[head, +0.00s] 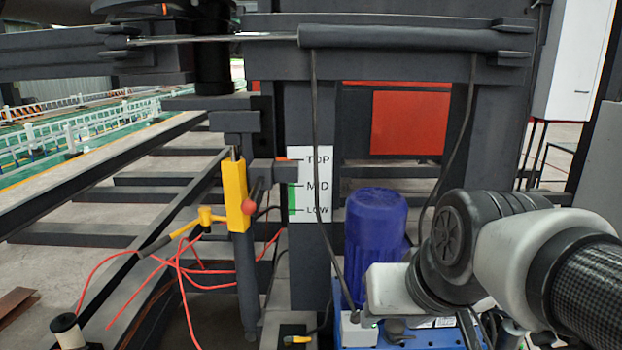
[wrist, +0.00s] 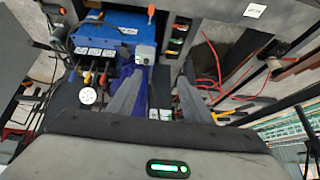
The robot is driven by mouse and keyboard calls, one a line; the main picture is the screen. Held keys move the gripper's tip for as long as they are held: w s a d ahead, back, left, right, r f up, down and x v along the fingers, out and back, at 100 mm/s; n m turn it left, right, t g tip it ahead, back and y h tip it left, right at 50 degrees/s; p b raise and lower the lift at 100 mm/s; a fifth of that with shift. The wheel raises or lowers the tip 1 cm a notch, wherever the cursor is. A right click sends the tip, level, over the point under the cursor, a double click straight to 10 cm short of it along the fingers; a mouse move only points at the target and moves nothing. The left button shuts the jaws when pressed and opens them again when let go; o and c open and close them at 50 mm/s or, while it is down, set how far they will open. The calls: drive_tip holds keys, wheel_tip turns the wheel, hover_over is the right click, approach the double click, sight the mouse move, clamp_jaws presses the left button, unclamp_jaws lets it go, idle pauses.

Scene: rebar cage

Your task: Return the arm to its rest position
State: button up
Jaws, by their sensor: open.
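My arm (head: 505,250) comes in from the right edge of the head view and bends in front of the machine frame. I cannot make out the fingers in the head view. In the wrist view my gripper (wrist: 158,92) shows its two grey fingers apart, with nothing held between them. Beyond the fingers is a blue unit (wrist: 105,36) with several small coloured levers and a round gauge. The arm's rest position is not marked in either view.
A blue motor (head: 376,228) stands close to my arm. A dark post carries a TOP, MID, LOW label (head: 317,186). A yellow block (head: 235,195) with loose red cords is left of it. A thin cable hangs from the upper beam (head: 400,38). Rails cover the left floor.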

drive_tip(key=s+d+f+g, duration=0.1)
drive_tip(key=s+d+f, duration=0.15)
drive_tip(key=s, duration=0.35)
wheel_tip(320, 180, up, 26)
drive_tip(key=p, duration=2.5)
drive_tip(key=shift+w+h, duration=0.3)
drive_tip(key=shift+h, duration=0.1)
